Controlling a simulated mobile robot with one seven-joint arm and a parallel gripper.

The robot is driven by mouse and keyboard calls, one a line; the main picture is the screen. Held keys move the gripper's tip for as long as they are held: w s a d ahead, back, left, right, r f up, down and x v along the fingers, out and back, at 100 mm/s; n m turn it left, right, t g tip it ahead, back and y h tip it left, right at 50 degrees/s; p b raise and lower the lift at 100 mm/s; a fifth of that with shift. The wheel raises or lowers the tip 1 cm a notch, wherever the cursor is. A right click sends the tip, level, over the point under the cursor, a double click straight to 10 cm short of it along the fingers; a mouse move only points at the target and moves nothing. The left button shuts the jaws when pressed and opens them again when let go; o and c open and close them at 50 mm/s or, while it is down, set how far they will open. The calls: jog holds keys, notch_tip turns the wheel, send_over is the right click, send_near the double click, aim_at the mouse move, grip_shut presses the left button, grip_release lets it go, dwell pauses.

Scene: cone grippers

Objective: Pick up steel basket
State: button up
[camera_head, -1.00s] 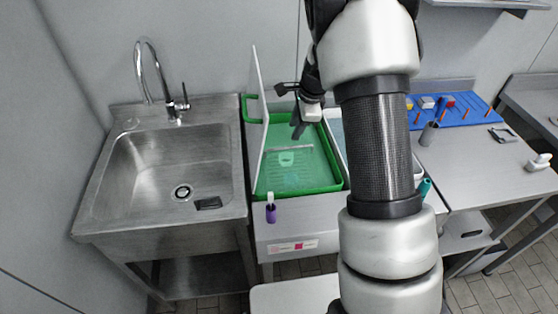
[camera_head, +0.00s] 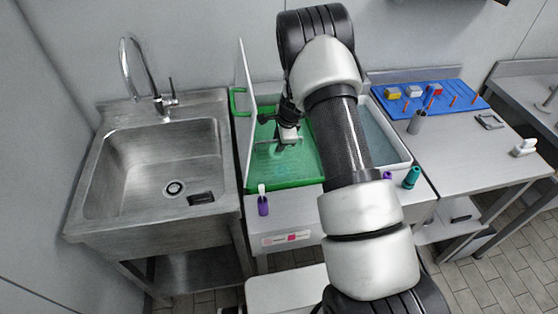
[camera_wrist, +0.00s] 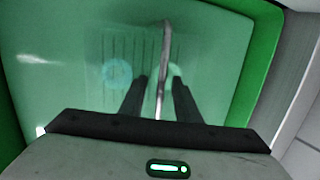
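The steel basket's thin metal handle (camera_wrist: 164,62) rises out of green liquid in the wrist view and runs between my two fingers. The handle also shows in the head view (camera_head: 262,141). The basket's slotted body (camera_wrist: 130,48) looks blurred beneath the liquid. The basket sits inside a green tub (camera_head: 300,184), whose rim also shows in the wrist view (camera_wrist: 264,65). My gripper (camera_head: 283,146) is low over the tub. Its dark fingers (camera_wrist: 158,80) are apart, with the handle in the gap and no clear grip on it.
An upright pale lid (camera_head: 243,110) stands along the tub's left side. A white tub (camera_head: 398,150) of liquid is close on the right, partly behind my arm. A purple-capped bottle (camera_head: 263,204) stands in front. A sink (camera_head: 160,165) lies left; a blue rack (camera_head: 425,100) lies right.

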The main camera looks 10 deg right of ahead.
jog(key=shift+x, duration=0.75)
grip_shut()
jog(key=shift+r, duration=0.1)
dwell(0.8)
